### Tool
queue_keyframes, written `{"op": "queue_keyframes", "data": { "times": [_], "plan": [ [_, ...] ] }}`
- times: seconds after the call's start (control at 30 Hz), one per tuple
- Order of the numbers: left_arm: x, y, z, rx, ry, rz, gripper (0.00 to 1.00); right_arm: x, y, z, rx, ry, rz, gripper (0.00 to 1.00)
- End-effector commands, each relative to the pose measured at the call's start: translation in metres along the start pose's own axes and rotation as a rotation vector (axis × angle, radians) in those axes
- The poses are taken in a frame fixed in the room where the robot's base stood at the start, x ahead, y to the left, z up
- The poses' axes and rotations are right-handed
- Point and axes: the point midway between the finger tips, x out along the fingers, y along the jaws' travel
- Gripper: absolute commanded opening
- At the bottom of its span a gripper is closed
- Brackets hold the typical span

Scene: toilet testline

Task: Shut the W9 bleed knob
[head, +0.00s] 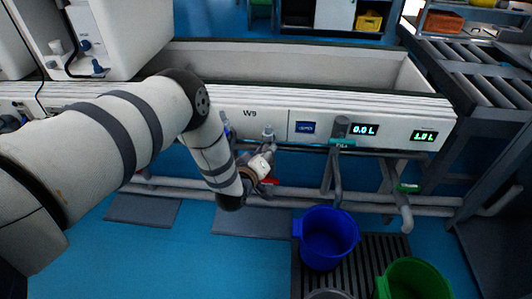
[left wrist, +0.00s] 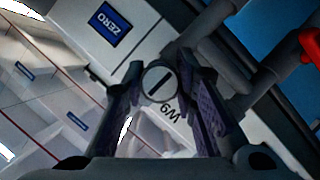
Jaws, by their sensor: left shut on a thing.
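The W9 bleed knob (left wrist: 158,82) shows in the left wrist view as a small round grey knob with a dark slot across its face. It sits between the two fingers of my left gripper (left wrist: 160,95), which is shut on it. The W9 label (left wrist: 170,113) is on the white panel close by. In the head view the W9 label (head: 249,114) is on the front of the trough, and my left gripper (head: 262,160) is below it, partly hidden by my wrist. I cannot make out the knob clearly there. My right gripper is not in view.
A red handle (left wrist: 312,45) is near the pipes. The ZERO label (left wrist: 110,22) is on the panel. A fill tap (head: 341,130) is to the right, above a blue bucket (head: 328,238). A green bucket (head: 415,280) stands nearer. Pipes (head: 380,199) run below the trough.

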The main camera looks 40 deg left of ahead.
Motion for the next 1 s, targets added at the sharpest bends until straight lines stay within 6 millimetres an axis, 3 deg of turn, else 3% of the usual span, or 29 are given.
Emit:
{"op": "queue_keyframes", "data": {
  "times": [0.57, 1.0],
  "plan": [
    [0.0, 0.002, 0.0, 0.414, -0.001, -0.169, 0.0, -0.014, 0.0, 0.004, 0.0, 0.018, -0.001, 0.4],
    [0.0, 0.0, 0.003, 0.8, -0.002, -0.33, 0.0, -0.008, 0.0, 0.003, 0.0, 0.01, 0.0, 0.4]
  ]
}}
